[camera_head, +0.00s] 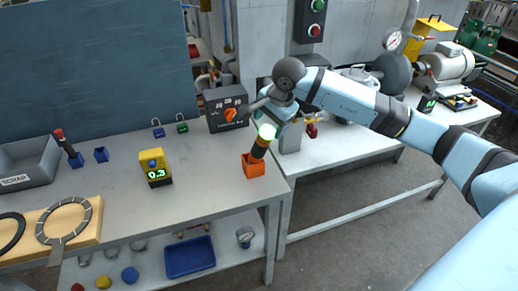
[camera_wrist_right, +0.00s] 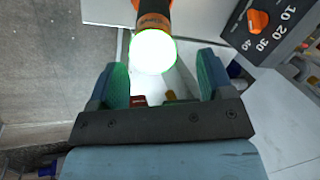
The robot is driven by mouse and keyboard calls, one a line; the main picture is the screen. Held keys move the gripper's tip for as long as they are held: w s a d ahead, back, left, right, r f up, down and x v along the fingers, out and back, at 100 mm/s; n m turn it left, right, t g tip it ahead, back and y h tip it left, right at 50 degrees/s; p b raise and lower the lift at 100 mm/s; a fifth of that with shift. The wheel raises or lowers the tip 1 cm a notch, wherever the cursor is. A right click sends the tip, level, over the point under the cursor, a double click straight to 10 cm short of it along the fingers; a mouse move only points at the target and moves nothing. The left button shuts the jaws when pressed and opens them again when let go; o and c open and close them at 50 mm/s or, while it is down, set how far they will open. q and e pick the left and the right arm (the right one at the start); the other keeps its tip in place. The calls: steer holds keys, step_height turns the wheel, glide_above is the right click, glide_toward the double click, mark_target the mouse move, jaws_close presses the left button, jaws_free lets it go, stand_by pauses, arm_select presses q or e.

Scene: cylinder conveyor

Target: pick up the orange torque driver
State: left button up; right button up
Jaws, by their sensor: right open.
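The orange torque driver (camera_head: 260,149) stands tilted slightly in an orange holder (camera_head: 254,168) at the table's front right corner. Its shaft is dark with an orange band, and its top glows white with a green rim. My right gripper (camera_head: 273,112) is at the driver's top, coming from the upper right. In the right wrist view the right gripper (camera_wrist_right: 163,62) is open, with green-padded fingers spread. The driver's glowing top (camera_wrist_right: 153,52) shows between and just beyond the fingertips; I cannot tell whether they touch. My left gripper is out of view.
A dial box (camera_head: 228,108) stands just behind the driver. A yellow meter (camera_head: 155,167) reading 0.3 is left of it. A red-topped driver (camera_head: 66,143) stands in a blue holder near the grey scrap bin (camera_head: 30,162). The table between holder and meter is clear.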

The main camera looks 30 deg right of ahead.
mark_target(265, 137)
steer(key=x, duration=0.3)
steer(key=p+x, duration=0.1)
steer(key=shift+s+a+f, duration=0.3)
steer(key=shift+a+f, duration=0.05)
steer(key=shift+f, duration=0.15)
steer(key=shift+w+f, duration=0.2)
steer(key=shift+f, duration=0.2)
steer(key=shift+c, duration=0.2)
steer(key=shift+r, duration=0.1)
jaws_close()
